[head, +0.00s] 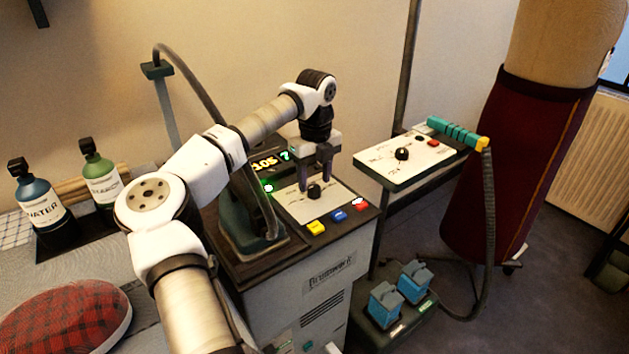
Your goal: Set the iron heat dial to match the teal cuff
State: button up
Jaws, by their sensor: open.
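A dark dial (314,192) sits on the pale top panel (292,207) of the console in the middle of the head view. My gripper (316,180) points down over this dial, with its open fingers on either side of it. Whether they touch it I cannot tell. The dial's pointer direction and the panel markings are too small to read. A dark green iron (243,220) stands on the console left of the panel. No garment with a teal cuff is clearly visible.
A lit display (265,164) is partly behind my gripper. Yellow (316,228), blue (339,215) and red (358,204) buttons line the console front. A second panel (377,173) at right has its own dial (402,154) and a teal hose handle (452,131). Bottles (41,204) stand left.

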jog(key=shift+f, duration=1.05)
jog(key=c, duration=1)
jog(key=shift+o, duration=0.2)
